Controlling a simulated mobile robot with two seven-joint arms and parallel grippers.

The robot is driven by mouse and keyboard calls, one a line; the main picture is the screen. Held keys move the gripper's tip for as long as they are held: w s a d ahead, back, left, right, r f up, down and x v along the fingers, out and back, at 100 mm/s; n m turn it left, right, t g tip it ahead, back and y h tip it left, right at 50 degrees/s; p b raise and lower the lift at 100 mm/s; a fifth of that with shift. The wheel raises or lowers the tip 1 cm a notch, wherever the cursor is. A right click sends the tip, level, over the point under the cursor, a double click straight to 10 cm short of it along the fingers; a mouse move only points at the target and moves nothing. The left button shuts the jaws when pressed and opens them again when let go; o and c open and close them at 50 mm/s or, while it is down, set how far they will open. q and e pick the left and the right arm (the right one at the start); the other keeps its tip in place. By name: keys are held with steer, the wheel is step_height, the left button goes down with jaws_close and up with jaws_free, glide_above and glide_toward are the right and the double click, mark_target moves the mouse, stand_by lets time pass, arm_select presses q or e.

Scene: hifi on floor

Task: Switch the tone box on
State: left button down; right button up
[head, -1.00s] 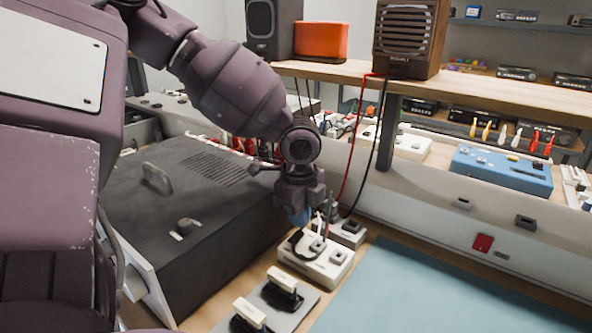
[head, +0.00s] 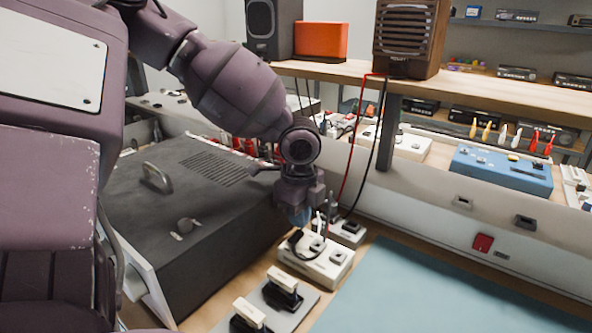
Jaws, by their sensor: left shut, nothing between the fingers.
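A small white box (head: 314,264) with dark and light controls on top lies on the bench, with a black lead on it. It may be the tone box, but I see no label that tells. My left gripper (head: 299,216) points down just above and behind this box, its fingers shut and empty. Its tips are small and bluish; I cannot tell whether they touch the box. A second small white unit (head: 349,232) stands just behind, with a red and a black lead running up from it. My right gripper is not in view.
A large dark case (head: 200,215) with a handle stands left of the gripper. A grey plate (head: 297,311) with two clip-like blocks lies in front. A blue-green mat (head: 430,295) is clear. A wooden shelf (head: 480,90) carries a brown speaker (head: 408,40). A blue box (head: 500,170) sits behind.

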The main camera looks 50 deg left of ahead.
mark_target(299, 232)
arm_select(q)
steer(key=shift+f+b, duration=0.3)
steer(key=shift+f, duration=0.6)
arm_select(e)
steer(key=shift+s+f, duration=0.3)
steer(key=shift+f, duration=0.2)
arm_select(q)
steer(key=shift+r, duration=0.1)
steer(key=shift+r+p, duration=1)
steer(key=shift+r, duration=2.45)
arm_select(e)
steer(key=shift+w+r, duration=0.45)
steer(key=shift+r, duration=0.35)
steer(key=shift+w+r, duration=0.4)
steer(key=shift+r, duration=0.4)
